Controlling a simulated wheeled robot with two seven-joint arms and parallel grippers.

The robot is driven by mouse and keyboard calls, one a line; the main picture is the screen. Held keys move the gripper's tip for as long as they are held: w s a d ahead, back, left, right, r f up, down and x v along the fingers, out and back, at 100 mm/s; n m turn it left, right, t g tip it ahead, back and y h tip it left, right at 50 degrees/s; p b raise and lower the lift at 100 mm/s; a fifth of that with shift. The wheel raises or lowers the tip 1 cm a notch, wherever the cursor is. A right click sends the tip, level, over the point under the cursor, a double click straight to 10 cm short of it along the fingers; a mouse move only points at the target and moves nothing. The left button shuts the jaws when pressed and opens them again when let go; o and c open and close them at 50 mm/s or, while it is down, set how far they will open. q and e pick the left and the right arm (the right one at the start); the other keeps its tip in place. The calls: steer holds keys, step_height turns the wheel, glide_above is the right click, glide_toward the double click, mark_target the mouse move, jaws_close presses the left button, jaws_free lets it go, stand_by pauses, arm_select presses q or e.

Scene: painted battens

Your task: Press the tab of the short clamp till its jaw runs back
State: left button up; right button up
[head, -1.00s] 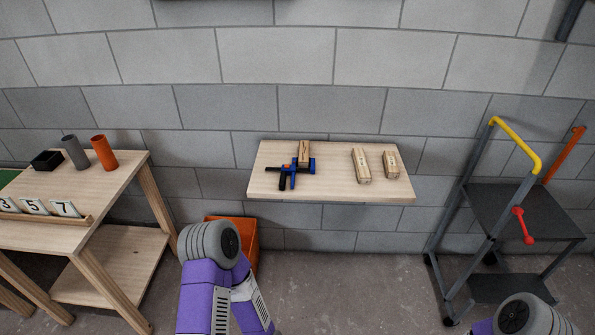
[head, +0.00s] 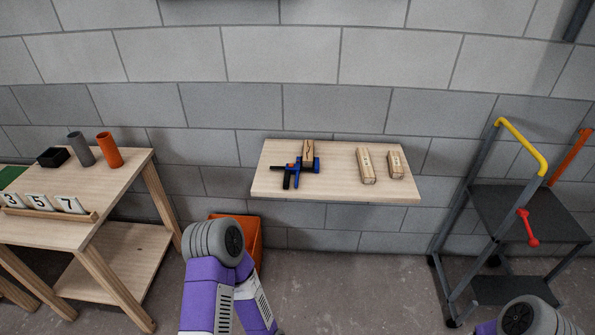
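A blue and black clamp (head: 298,168) lies on the left part of a pale wooden wall shelf (head: 335,188). A wooden batten piece (head: 308,147) sits at the clamp, between its blue ends; at this size I cannot tell whether the jaw touches it. The clamp's tab is too small to make out. My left arm comes up at the lower middle, below and in front of the shelf, and part of my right arm shows at the lower right edge. Neither gripper's fingers are in view.
Two more wooden battens lie on the shelf's right side, one (head: 366,166) beside the other (head: 395,165). An orange bin (head: 247,236) stands below the shelf. A wooden table (head: 105,195) with number cards is at left; a grey trolley (head: 515,215) with a yellow handle is at right.

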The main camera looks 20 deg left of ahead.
arm_select(q)
jaws_close()
stand_by(1.5)
